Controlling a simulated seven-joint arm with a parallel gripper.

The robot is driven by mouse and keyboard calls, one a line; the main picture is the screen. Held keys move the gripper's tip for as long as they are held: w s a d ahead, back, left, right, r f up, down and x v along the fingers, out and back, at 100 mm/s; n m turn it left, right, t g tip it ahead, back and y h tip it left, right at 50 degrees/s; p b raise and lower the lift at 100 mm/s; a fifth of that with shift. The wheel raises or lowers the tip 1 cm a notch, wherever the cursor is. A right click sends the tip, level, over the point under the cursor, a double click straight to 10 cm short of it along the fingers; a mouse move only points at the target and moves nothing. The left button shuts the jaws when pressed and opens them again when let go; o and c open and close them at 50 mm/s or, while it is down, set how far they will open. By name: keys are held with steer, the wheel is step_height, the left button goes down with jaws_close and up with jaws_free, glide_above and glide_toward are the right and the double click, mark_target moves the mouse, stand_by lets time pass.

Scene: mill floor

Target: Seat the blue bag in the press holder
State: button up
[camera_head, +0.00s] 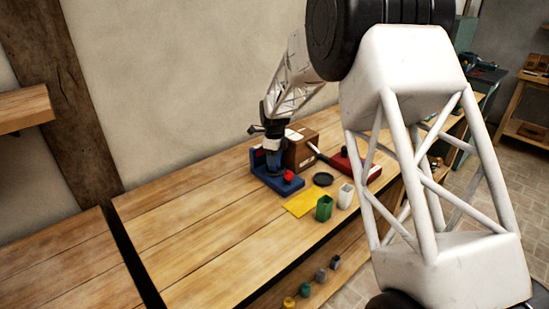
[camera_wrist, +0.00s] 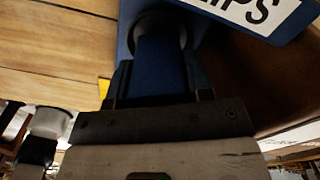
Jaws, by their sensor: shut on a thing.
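My gripper (camera_wrist: 159,76) is shut on the blue bag (camera_wrist: 160,62), which fills the space between its two dark fingers in the wrist view. The far end of the bag is at a round dark opening in the blue press holder (camera_wrist: 126,34). I cannot tell how deep it sits. In the head view, my gripper (camera_head: 272,143) points down over the blue holder (camera_head: 276,183), which has a red knob (camera_head: 288,176) at its front. The bag is small and partly hidden there by the gripper.
A brown box (camera_head: 301,153) stands right behind the holder. A red device with a lever (camera_head: 345,163) is farther right. A yellow sheet (camera_head: 304,204), black disc (camera_head: 322,179), green container (camera_head: 323,208) and white container (camera_head: 345,196) lie in front. The bench's left side is clear.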

steer(key=shift+f, duration=0.6)
stand_by(0.4)
steer(key=o, duration=0.7)
steer(key=shift+r, duration=5.5)
